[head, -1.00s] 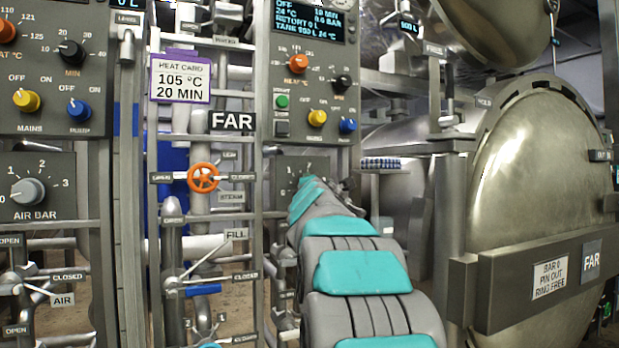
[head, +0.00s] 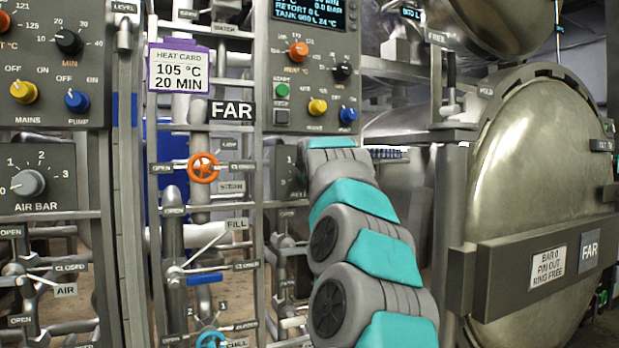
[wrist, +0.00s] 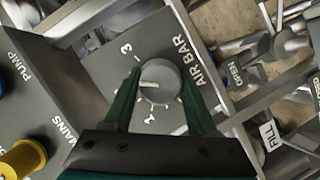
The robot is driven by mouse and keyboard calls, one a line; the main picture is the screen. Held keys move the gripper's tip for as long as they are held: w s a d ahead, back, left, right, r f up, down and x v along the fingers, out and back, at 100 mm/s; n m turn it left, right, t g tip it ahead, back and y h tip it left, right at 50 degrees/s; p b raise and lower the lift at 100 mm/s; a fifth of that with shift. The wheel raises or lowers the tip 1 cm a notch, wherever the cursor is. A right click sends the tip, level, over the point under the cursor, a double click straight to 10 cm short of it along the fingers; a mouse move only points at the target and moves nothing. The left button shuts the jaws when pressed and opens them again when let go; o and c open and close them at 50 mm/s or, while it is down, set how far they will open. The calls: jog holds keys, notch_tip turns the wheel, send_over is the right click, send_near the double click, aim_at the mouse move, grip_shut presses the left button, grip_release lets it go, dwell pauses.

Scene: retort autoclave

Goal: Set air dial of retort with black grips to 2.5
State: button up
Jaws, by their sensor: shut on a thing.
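In the wrist view my gripper (wrist: 163,92) is shut on the grey air dial (wrist: 161,80), one dark green finger on each side. The dial's white mark points left, between the visible 3 and the lower numeral, roughly around 2. The left finger hides the scale there, so I cannot read it exactly. The AIR BAR panel (wrist: 105,68) shows around the fingers. In the head view my arm hides the dial and gripper; only the left part of that panel (head: 284,160) shows. The retort (head: 550,165) at right bears a FAR sign; I cannot make out black grips.
Another AIR BAR dial (head: 28,184) on the left panel points to 0. A heat card (head: 179,70) reads 105 °C, 20 MIN. An orange handwheel (head: 203,167), pipes and levers stand left of my arm. A yellow knob (wrist: 22,158) is near the gripper.

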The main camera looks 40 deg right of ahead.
jog(key=shift+f+m+y, duration=0.2)
jog(key=shift+m+y, duration=0.2)
jog(key=shift+m, duration=0.2)
jog(key=shift+d, duration=0.1)
jog(key=o, duration=1.4)
jog(key=shift+r, duration=0.1)
jog(key=shift+c, duration=0.2)
jog(key=shift+s, duration=0.1)
jog(key=b+v, duration=0.1)
jog(key=v, duration=0.6)
jog(key=shift+s+a+b, duration=0.25)
jog(key=shift+b, duration=0.05)
jog(key=shift+r, duration=0.15)
